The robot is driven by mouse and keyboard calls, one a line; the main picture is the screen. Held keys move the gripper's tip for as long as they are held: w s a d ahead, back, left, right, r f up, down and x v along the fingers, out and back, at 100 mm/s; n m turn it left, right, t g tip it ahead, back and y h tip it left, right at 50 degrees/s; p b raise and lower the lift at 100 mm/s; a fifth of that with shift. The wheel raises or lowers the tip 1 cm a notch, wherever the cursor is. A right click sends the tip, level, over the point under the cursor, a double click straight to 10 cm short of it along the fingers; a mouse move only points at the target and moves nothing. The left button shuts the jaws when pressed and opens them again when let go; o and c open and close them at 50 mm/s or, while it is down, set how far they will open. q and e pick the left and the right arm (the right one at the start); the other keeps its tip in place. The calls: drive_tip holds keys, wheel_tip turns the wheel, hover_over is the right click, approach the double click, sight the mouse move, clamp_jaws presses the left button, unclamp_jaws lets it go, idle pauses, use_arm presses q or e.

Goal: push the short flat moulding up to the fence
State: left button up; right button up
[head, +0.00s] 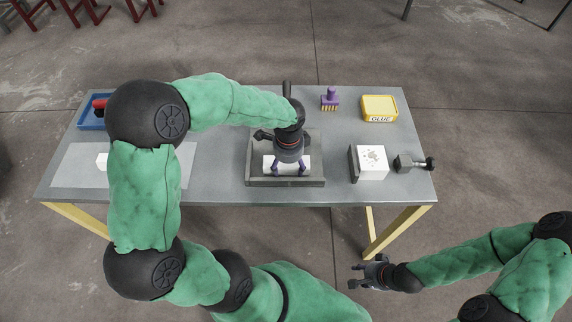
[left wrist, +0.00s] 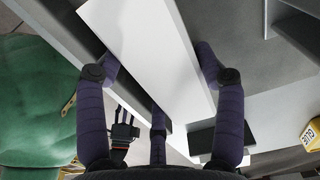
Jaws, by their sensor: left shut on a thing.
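The short white flat moulding (head: 268,161) lies in a grey open-topped jig (head: 319,160) at the middle of the table. My left gripper (head: 289,171) reaches down over it, one purple finger at each side. In the left wrist view the moulding (left wrist: 150,55) runs slantwise between the fingers, which are shut on it. A grey raised bar (left wrist: 65,40) runs along its left side there; I cannot tell which jig edge is the fence. My right gripper (head: 359,276) is open and empty, off the table's front edge.
A white block against a dark plate (head: 371,164) and a grey clamp-like tool (head: 411,163) stand on the right. A purple brush (head: 330,100) and yellow glue box (head: 379,108) are behind. A blue tray (head: 92,123) and pale mat (head: 72,166) lie left.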

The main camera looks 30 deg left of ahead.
use_arm(q)
drive_tip(key=shift+s+a+f+p, duration=0.15)
drive_tip(key=shift+s+a, duration=0.25)
drive_tip(key=shift+a, duration=0.2)
drive_tip(key=shift+s+a+r+p, duration=0.15)
drive_tip(key=shift+s+a, duration=0.2)
drive_tip(key=shift+a, duration=0.2)
drive_tip(key=shift+s+a+f+p, duration=0.15)
drive_tip(key=shift+s+a, duration=0.25)
drive_tip(key=shift+a, duration=0.2)
drive_tip(key=o, duration=1.4)
drive_tip(key=shift+c, duration=0.2)
drive_tip(key=shift+w, duration=0.1)
wheel_tip(320, 180, up, 12)
